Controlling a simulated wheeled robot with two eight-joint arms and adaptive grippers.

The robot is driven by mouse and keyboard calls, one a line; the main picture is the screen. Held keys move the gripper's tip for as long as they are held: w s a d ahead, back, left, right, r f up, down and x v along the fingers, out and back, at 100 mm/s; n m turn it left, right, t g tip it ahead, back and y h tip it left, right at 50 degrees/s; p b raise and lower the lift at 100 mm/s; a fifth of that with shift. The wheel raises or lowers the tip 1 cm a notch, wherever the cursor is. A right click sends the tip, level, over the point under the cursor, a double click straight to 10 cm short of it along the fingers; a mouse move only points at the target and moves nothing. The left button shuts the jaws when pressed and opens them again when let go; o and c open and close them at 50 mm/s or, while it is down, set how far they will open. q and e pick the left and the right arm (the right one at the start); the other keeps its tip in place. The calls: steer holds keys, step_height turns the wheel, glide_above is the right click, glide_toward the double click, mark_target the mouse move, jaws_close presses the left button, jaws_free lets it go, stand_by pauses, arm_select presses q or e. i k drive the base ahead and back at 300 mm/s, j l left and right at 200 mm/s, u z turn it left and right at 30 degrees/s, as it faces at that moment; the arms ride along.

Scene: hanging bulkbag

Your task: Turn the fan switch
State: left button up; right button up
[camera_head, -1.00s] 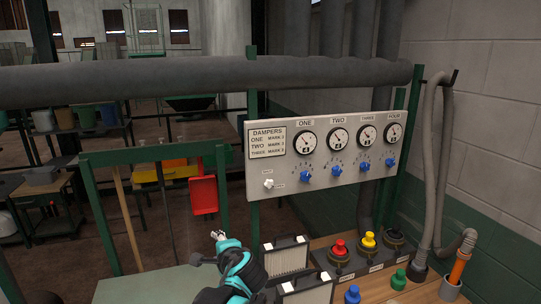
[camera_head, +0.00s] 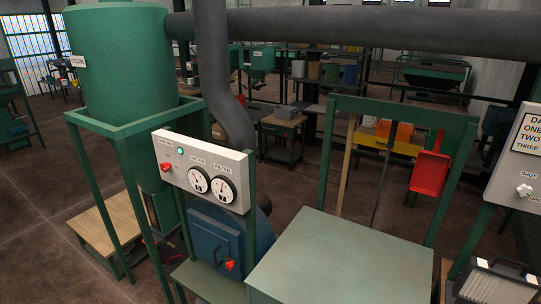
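A grey-white panel (camera_head: 205,152) hangs left of the middle. At its left end is a small red knob (camera_head: 167,167), likely the fan switch, beneath a label too small to read surely. A lit green lamp (camera_head: 180,150) is just above and right of the knob. Two round gauges sit to the right, the right one (camera_head: 223,190) under a FILTER label. Neither of my grippers shows in this view.
A green cylinder tank (camera_head: 118,60) stands behind the panel at left. A blue box (camera_head: 220,237) with a red handle (camera_head: 230,264) sits below. A green-topped table (camera_head: 330,260) fills the front middle. A second panel (camera_head: 520,150) with a white knob (camera_head: 525,191) is at right.

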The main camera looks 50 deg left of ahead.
mark_target(165, 167)
steer(key=u, duration=2.25)
